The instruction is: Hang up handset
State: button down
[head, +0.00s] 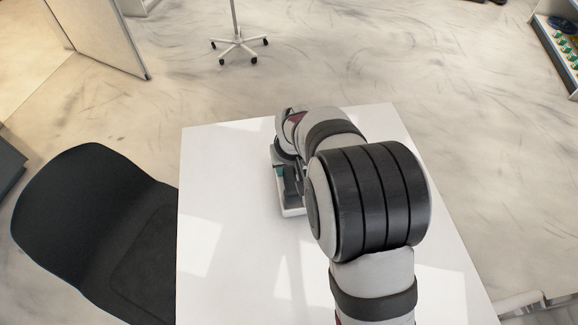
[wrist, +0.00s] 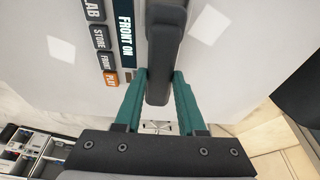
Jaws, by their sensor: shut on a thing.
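The dark handset (wrist: 166,42) runs upright through the wrist view between the two teal fingers of my gripper (wrist: 162,78). The fingers are shut on it from both sides. The white phone base (wrist: 82,52) shows at the upper left there, with a dark "FRONT ON" label, several dark keys and one orange key. In the head view the base (head: 293,212) is on the table, partly hidden by my arm. My gripper (head: 281,172) is over it, mostly covered by my wrist. I cannot tell whether the handset touches the base.
The white table (head: 235,270) is otherwise clear, with bright light patches. A black chair (head: 85,215) stands against its left side. A wheeled stand (head: 238,45) is on the floor beyond, and a shelf of small items (head: 562,45) is at the upper right.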

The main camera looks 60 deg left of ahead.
jog(key=shift+f, duration=0.15)
dwell(0.3)
jog(key=shift+f, duration=0.4)
jog(key=shift+f, duration=0.4)
dwell(0.6)
jog(key=shift+c, duration=0.9)
grip_release()
jog(key=shift+r, duration=3.5)
